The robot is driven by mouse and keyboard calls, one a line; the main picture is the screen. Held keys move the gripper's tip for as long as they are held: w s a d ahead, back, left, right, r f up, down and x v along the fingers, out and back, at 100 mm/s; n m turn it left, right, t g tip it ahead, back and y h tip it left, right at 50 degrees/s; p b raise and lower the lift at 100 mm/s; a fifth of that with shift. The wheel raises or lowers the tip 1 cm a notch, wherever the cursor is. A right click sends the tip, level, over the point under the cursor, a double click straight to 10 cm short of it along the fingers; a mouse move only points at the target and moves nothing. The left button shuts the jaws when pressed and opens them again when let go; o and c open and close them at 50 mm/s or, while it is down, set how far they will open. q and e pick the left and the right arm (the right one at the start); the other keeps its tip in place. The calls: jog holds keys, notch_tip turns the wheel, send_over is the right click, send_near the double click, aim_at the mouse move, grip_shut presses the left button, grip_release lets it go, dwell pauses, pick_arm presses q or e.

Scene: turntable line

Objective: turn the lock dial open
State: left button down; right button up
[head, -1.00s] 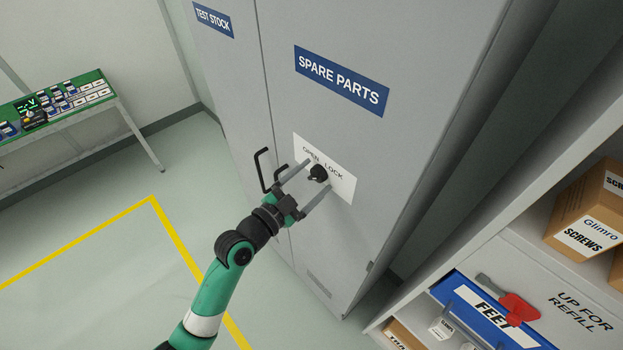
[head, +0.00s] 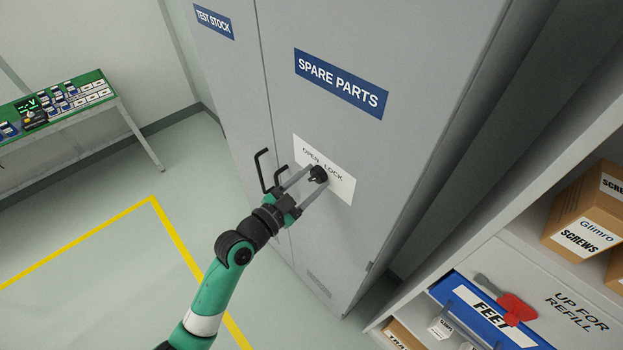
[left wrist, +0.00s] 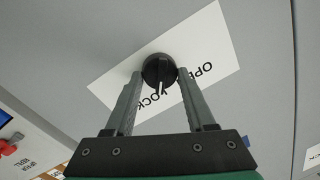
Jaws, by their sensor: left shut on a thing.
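The black lock dial (head: 318,173) sits on a white plate (head: 341,184) marked OPEN and LOCK, on the grey cabinet door below the SPARE PARTS sign. In the left wrist view the round dial (left wrist: 158,70) has a pale pointer line on its face. My left gripper (head: 316,181) is shut on the dial, one finger on each side of it. In the left wrist view the fingertips (left wrist: 158,76) touch the dial's edges. My right gripper is not in view.
A bench (head: 60,105) stands far left; the floor between is clear.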

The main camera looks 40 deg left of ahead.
pick_arm(q)
jog(key=n+p, duration=0.1)
jog(key=n, duration=0.3)
jog(key=shift+a+r+p, duration=0.1)
jog(key=shift+r+p, duration=0.1)
jog(key=shift+p, duration=0.2)
jog(key=n+p, duration=0.1)
jog(key=n, duration=0.2)
jog(key=shift+n+g+h, duration=0.3)
jog(key=n+p, duration=0.1)
jog(key=n, duration=0.3)
jog(key=shift+a+h+p, duration=0.15)
jog(key=shift+h+p, duration=0.15)
jog(key=shift+p, duration=0.05)
jog(key=shift+a+f+n+h+p, duration=0.1)
jog(key=shift+n+h+p, duration=0.3)
jog(key=shift+n, duration=1.5)
jog(key=shift+c, duration=1.2)
grip_release()
